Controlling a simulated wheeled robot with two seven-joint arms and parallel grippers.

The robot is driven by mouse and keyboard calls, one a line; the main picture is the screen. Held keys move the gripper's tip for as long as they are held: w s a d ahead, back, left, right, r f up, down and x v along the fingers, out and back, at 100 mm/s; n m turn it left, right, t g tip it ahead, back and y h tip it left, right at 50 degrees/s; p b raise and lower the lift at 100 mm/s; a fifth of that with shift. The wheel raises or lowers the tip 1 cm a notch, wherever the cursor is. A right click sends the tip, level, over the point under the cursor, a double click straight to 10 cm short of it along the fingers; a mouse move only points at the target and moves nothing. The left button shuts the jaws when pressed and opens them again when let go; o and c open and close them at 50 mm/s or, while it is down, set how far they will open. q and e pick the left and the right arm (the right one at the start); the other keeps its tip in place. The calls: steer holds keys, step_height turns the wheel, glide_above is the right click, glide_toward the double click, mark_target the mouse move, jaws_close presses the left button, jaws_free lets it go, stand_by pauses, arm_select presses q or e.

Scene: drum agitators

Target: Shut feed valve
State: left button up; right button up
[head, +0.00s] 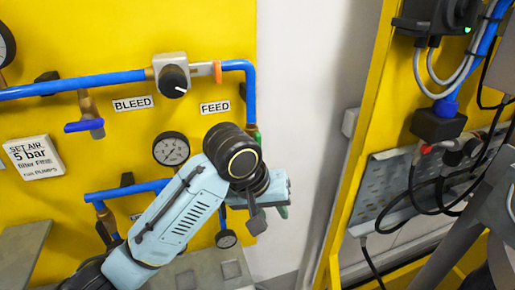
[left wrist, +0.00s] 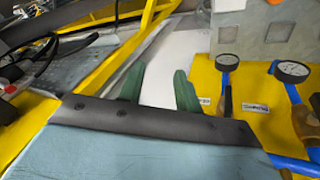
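The FEED label (head: 215,107) is on the yellow panel, below the blue pipe (head: 251,85) that bends down at the panel's right edge. A small fitting (head: 253,131) shows on that pipe just above my left wrist; my arm hides what is below it, so I cannot make out the feed valve's handle or its setting. My left gripper (head: 282,205) is in front of the panel's right edge, mostly seen from behind. In the left wrist view its two green fingers (left wrist: 160,82) stand apart with nothing between them, facing the pale wall. My right gripper is not in view.
Left are the BLEED label (head: 133,104), a blue-lever valve (head: 88,125), a black knob (head: 174,80) and a round gauge (head: 171,149). A pale wall (head: 300,100) is right of the panel. Beyond it a yellow frame (head: 356,150) holds black cables (head: 412,195).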

mark_target(259, 138)
arm_select(q)
steer(key=w+a+r+n+t+y, duration=0.1)
steer(key=w+r+n+y, duration=0.2)
steer(key=r, duration=0.7)
steer(key=w+r+n+t+y, duration=0.1)
steer(key=w+r+n+y, duration=0.15)
steer(key=r, duration=0.85)
steer(key=p+x, duration=0.2)
steer(key=x, duration=1.1)
steer(key=shift+d+f+p, duration=0.1)
steer(key=shift+f+p, duration=0.15)
steer(key=shift+p, duration=0.15)
jaws_close()
